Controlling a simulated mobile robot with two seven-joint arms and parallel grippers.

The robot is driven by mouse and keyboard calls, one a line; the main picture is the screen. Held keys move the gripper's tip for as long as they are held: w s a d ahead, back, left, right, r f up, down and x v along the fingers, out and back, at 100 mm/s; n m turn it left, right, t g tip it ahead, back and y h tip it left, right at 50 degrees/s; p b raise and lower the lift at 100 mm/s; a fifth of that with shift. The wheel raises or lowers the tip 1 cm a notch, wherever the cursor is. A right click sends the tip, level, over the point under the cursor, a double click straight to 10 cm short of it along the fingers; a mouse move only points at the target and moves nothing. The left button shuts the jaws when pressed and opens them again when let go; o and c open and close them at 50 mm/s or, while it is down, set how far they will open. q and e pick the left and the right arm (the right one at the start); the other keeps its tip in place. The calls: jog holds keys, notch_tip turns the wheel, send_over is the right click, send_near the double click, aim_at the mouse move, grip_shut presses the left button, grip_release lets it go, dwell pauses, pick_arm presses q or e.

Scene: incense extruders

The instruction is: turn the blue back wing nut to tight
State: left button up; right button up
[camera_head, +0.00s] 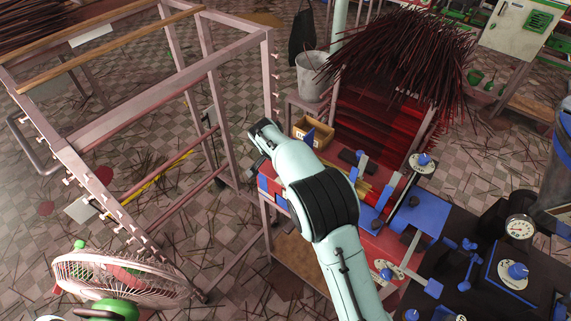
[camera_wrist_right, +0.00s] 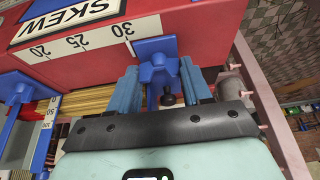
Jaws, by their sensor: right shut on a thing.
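A dark round knob (camera_wrist_right: 167,99) shows between the fingers. In the head view my right arm reaches across the red table's left end, and its wrist hides the nut and fingertips. My left gripper is not in view.
Left of the gripper, a blue bracket (camera_wrist_right: 15,95) stands near yellow sticks (camera_wrist_right: 90,97). A pink frame post (camera_wrist_right: 268,105) stands close on the right. In the head view, a pink rack (camera_head: 190,95) stands left of my arm and a fan (camera_head: 120,275) at lower left.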

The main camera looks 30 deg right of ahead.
jog(key=o, duration=0.8)
jog(key=v, duration=1.3)
jog(key=shift+s+a+r, duration=0.1)
jog(key=shift+a+r, duration=0.1)
jog(key=shift+f, duration=0.1)
